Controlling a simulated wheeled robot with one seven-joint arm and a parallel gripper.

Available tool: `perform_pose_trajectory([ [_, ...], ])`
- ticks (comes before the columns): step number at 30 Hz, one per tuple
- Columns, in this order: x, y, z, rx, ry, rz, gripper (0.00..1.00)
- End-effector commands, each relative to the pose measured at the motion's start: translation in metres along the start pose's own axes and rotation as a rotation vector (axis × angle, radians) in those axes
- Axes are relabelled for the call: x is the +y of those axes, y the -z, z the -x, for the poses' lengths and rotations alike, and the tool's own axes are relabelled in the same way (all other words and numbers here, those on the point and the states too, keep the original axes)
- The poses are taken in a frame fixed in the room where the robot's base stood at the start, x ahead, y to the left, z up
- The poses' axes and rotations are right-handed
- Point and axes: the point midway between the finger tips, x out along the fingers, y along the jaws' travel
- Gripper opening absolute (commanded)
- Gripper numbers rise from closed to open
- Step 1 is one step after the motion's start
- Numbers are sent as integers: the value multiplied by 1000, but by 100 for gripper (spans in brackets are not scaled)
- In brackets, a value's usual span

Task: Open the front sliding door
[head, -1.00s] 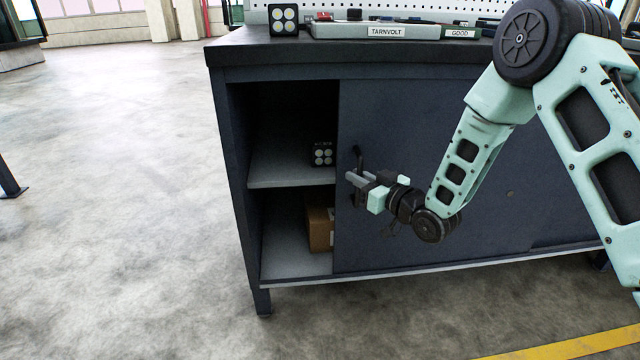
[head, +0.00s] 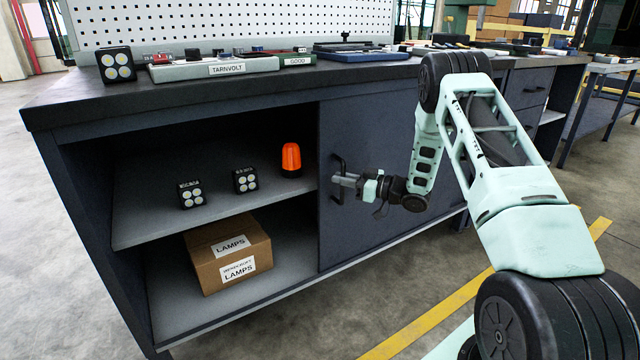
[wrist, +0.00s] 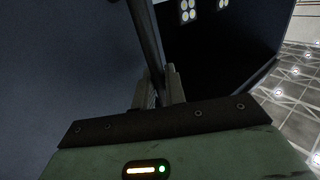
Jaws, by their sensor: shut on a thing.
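The front sliding door (head: 375,135) is a dark blue-grey panel on the workbench cabinet. It stands to the right, with a wide opening on its left. Its black bar handle (head: 338,165) is upright near the door's left edge. My gripper (head: 345,180) reaches in from the right and is shut on the handle. In the wrist view the handle bar (wrist: 146,40) runs down between the two fingers (wrist: 158,88). The part of the bar between the fingers is partly hidden.
Inside the opening, the shelf (head: 140,225) holds two black lamps (head: 191,195) and an orange beacon (head: 291,158). A cardboard box (head: 228,253) labelled LAMPS is below. Tools and trays lie on the benchtop (head: 70,95). Open floor (head: 50,290) lies at the front left.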

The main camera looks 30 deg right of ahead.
Motion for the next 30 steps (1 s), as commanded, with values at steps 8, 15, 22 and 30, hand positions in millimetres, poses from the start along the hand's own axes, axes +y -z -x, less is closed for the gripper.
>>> perform_pose_trajectory([
  [8, 23, -1, 16, -2, -1, -1, 0],
  [15, 25, -1, 17, -2, -1, -2, 0],
  [22, 25, -1, 16, -1, -1, -1, 29],
  [30, 25, 0, 16, 0, 0, 0, 29],
])
